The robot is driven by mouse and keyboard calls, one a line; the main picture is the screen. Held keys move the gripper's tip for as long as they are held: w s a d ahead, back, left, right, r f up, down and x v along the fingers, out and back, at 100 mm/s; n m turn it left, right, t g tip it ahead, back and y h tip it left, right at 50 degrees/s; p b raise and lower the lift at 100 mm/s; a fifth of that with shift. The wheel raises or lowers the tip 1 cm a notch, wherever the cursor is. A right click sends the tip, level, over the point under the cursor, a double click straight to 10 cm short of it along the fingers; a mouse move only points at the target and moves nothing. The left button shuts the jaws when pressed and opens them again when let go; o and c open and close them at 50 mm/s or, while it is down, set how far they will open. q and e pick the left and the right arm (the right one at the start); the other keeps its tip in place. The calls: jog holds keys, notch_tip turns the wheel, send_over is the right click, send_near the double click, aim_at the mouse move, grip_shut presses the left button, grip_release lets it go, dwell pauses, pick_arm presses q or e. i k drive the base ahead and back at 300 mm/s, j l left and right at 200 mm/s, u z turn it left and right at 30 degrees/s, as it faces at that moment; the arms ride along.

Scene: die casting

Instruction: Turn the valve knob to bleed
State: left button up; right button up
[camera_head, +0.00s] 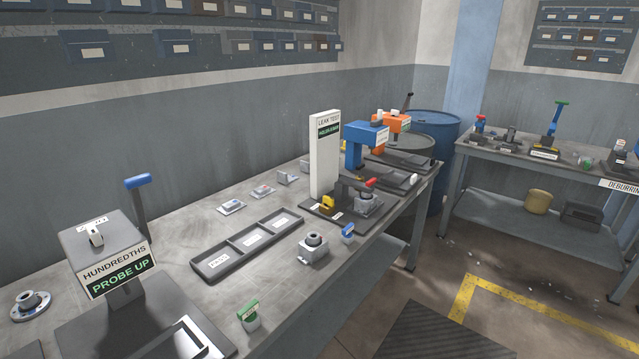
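The leak test station stands on the workbench right of the middle, with a tall white panel (325,160) labelled LEAK TEST. A yellow knob (327,203), which looks like the valve knob, sits low on the station's dark base (322,213) in front of the panel. Small white labels lie beside the knob; their words are too small to read, so I cannot tell which setting it points to. A blue press head (365,137) and a red-tipped handle (371,183) are right of it, above a grey metal part. Neither of my grippers is in view.
A divided tray (248,244), a grey casting (313,248), a blue-topped piece (348,231) and a green-topped piece (248,314) sit on the bench. A PROBE UP gauge box (103,250) stands front left.

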aim_at(327, 201)
jog(key=i+l+u, duration=0.25)
jog(key=i+l, duration=0.25)
jog(key=l, duration=0.15)
jog(key=i+l+u, duration=0.15)
jog(key=l, duration=0.25)
jog(key=i+l+u, duration=0.1)
jog(key=i+l, duration=0.2)
jog(key=i+l+u, duration=0.15)
jog(key=l, duration=0.35)
jog(key=i+l+u, duration=0.15)
jog(key=l, duration=0.25)
jog(key=i+l+u, duration=0.1)
jog(key=l, duration=0.35)
jog(key=i+l+u, duration=0.15)
jog(key=l, duration=0.35)
jog(key=i, duration=0.1)
